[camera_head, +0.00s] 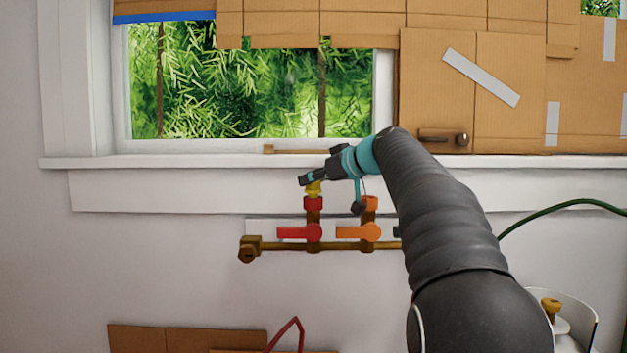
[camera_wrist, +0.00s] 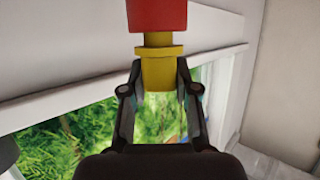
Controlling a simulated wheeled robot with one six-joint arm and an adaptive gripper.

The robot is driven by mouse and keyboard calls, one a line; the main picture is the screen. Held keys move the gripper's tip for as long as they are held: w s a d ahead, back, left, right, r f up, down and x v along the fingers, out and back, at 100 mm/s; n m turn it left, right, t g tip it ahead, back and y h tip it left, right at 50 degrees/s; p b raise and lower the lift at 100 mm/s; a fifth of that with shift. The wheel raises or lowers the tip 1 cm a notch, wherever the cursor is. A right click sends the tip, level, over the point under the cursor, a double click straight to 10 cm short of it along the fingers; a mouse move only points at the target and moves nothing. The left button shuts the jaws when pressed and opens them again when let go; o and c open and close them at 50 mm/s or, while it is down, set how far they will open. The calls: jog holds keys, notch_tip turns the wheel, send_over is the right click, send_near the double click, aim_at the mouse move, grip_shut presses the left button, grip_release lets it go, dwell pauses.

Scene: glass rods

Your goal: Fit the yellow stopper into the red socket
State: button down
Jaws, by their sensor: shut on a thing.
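The yellow stopper (camera_head: 313,188) is upright, just above the red socket (camera_head: 313,203) on the left branch of the brass pipe. My gripper (camera_head: 310,180) is shut on the stopper's upper part from above and to the right. The wrist view looks inverted: the stopper (camera_wrist: 159,72) sits between my fingertips (camera_wrist: 159,88), with its wider collar outside them. Its narrower neck lines up with the red socket (camera_wrist: 157,14) and reaches its edge. I cannot tell whether the tip is inside the socket.
A red lever (camera_head: 300,232) sits below the red socket. The white window sill (camera_head: 220,162) juts out above the pipe (camera_head: 285,246). A green hose (camera_head: 560,208) hangs at right.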

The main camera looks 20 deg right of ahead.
jog(key=shift+f+b, duration=0.55)
jog(key=shift+b, duration=0.05)
jog(key=c, duration=1.2)
grip_release()
jog(key=shift+o, duration=0.2)
jog(key=b+v, duration=0.1)
jog(key=v, duration=1)
jog(key=shift+b, duration=0.3)
jog(key=shift+a, duration=0.15)
